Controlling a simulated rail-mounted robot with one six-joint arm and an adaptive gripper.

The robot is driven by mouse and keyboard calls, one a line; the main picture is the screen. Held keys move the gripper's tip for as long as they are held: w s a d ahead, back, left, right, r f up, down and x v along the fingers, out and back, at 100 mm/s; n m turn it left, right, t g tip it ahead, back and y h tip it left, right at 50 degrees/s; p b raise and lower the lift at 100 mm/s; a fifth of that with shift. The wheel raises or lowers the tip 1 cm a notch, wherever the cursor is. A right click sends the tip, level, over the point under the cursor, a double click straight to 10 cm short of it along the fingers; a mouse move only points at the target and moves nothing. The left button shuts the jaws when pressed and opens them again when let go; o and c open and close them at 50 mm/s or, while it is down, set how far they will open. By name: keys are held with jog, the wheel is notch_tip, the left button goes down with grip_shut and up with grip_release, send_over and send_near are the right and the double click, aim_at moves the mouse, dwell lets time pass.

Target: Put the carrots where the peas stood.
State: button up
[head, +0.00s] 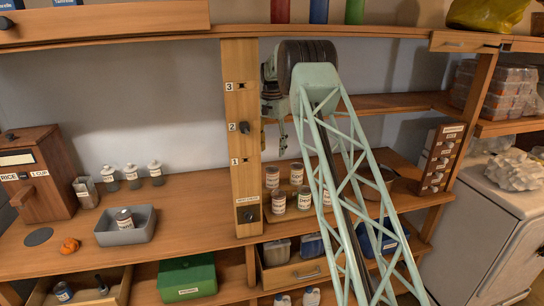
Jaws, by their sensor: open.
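Several labelled cans stand on the counter right of the wooden post: a back-left can (272,177), a back-right can (296,173), a front-left can (278,202) and a front-right can (304,200). Another can (124,219) sits in a grey tray (110,238) on the left counter. One more can (63,292) is in the open lower-left drawer. The labels are too small to read, so I cannot tell carrots from peas. My gripper (277,137) is open, above the right-hand cans and beside the post. My arm hides part of the counter behind it.
The post (241,140) carries numbers 1 to 3 and a dark knob. An orange fruit-like thing (70,245) and a dark disc (38,236) lie near the tray. White-lidded jars (132,176) stand behind it. Bare counter shows between the tray and the post.

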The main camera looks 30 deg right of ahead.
jog(key=shift+r, duration=0.45)
dwell(0.6)
